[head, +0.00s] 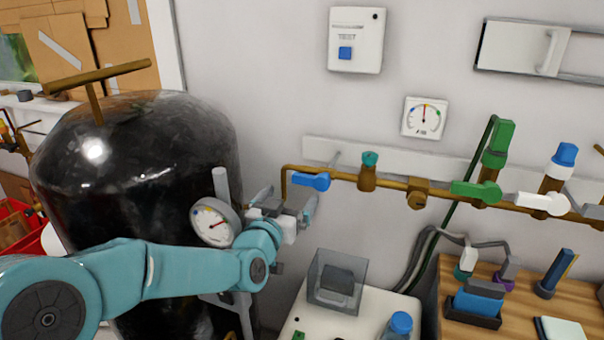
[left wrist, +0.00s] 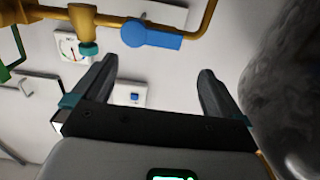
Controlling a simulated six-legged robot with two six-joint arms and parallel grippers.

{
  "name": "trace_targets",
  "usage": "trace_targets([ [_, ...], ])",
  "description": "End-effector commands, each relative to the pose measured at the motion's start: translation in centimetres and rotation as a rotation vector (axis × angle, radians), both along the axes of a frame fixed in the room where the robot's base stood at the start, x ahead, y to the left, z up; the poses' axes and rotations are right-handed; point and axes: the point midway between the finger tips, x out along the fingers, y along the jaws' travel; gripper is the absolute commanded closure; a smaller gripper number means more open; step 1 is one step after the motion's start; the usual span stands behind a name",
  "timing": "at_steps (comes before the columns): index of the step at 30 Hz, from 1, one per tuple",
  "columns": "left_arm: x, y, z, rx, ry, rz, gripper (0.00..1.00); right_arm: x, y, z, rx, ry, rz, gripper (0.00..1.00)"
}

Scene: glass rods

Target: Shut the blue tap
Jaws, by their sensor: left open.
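The blue tap (head: 311,181) has a lever handle on the brass pipe, just right of the pipe's left bend. Its handle lies roughly along the horizontal pipe. It also shows near the top of the left wrist view (left wrist: 150,35), beyond the fingertips. My left gripper (head: 287,203) is open and empty, just below and left of the tap in the head view. In the left wrist view its two fingers (left wrist: 158,72) stand wide apart, with the tap ahead between their lines. I see no contact with the handle. My right gripper is in neither view.
A black tank (head: 140,150) with a gauge (head: 214,222) stands close to my left arm. A teal-topped valve (head: 368,170), a green tap (head: 476,192) and a white tap (head: 542,203) sit farther right along the pipe. A clear box (head: 337,282) stands below on a white surface.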

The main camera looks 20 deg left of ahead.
Motion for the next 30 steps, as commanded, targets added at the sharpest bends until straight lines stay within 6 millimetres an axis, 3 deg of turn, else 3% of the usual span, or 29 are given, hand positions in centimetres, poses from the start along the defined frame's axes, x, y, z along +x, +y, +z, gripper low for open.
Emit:
trace_targets([
  [15,9.3,-0.7,0.0,-0.002,0.003,0.000,0.00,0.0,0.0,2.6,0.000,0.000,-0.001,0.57],
  [21,10.8,-0.6,-0.1,-0.002,0.003,0.000,0.00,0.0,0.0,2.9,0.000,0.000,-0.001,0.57],
  [29,11.1,-0.4,-0.2,-0.001,0.004,0.000,0.00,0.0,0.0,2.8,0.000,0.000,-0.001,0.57],
  [30,11.1,-0.4,-0.2,-0.001,0.003,0.000,0.06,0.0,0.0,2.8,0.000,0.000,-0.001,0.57],
])
